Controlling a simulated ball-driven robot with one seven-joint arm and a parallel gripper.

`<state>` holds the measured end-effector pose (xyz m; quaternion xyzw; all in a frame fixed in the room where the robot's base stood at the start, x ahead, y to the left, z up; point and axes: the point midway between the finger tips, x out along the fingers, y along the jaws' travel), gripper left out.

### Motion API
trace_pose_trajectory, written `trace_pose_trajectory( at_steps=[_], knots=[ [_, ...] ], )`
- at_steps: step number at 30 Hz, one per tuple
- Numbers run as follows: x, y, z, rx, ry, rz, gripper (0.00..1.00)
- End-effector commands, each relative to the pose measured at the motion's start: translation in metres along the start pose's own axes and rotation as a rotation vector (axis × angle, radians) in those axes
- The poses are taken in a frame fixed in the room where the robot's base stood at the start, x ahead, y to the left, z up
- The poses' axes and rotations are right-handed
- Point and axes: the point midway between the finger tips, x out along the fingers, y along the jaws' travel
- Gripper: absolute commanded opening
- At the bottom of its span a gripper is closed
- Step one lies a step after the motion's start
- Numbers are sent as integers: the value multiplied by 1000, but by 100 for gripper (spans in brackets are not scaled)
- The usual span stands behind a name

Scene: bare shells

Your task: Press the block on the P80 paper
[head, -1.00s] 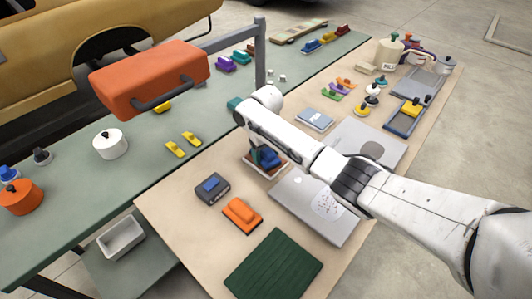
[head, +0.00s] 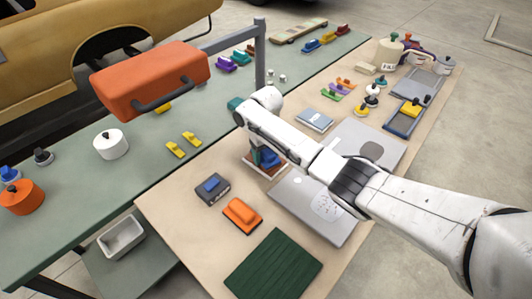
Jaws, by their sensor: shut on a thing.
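My gripper (head: 262,156) reaches down from the white arm at the middle of the table and is shut on a blue block (head: 269,158). Below the block is a small flat reddish-brown sheet (head: 281,170) with a pale border, perhaps the P80 paper; no label on it can be read. The block looks very low over the sheet, but I cannot tell whether it touches. The arm and gripper hide part of the block and the sheet.
A grey block with a blue top (head: 212,188) and an orange block (head: 242,214) lie nearby in front. A dark green mat (head: 273,264) is at the front. Bare tabletop (head: 180,215) shows at left.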

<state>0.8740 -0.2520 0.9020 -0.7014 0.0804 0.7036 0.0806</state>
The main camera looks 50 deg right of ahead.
Motion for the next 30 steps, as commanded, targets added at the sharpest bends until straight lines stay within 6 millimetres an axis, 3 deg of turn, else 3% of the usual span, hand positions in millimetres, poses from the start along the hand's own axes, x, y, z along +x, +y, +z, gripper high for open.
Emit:
trace_pose_trajectory(
  at_steps=[18, 30],
  knots=[
    [-48, 0, -1, -1, 3, 0, 43],
    [-68, 0, 0, 0, 2, 0, 43]
  ],
)
